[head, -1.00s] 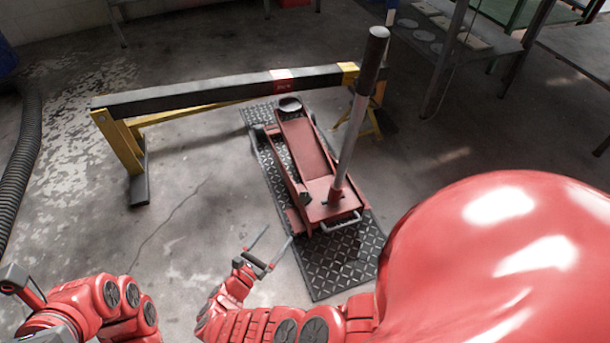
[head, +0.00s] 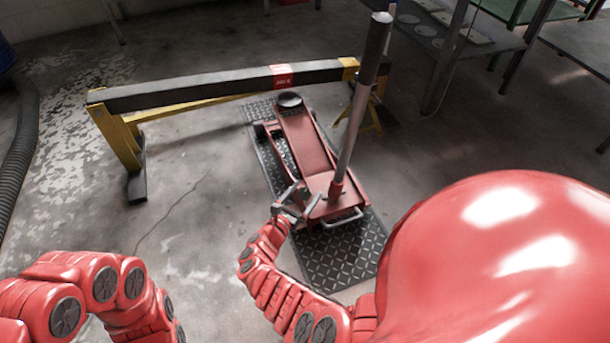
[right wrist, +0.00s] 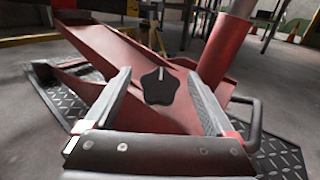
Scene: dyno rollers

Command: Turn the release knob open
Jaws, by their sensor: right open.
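The release knob (right wrist: 160,86) is a black star-shaped knob with a pale line mark at its top, seen in the right wrist view against the red body of the floor jack (head: 305,145). My right gripper (right wrist: 158,76) is open, with one finger on each side of the knob in that view. I cannot tell whether the fingers touch it. In the head view my right gripper (head: 310,191) is at the near left of the jack, by the handle base, and the knob cannot be made out there. My left gripper is out of view; only my left arm shows.
The jack's long handle (head: 358,110) rises steeply beside my right gripper. The jack stands on a diamond-plate mat (head: 345,260). A black beam on yellow legs (head: 200,92) crosses behind it. A grey workbench stands at the upper right.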

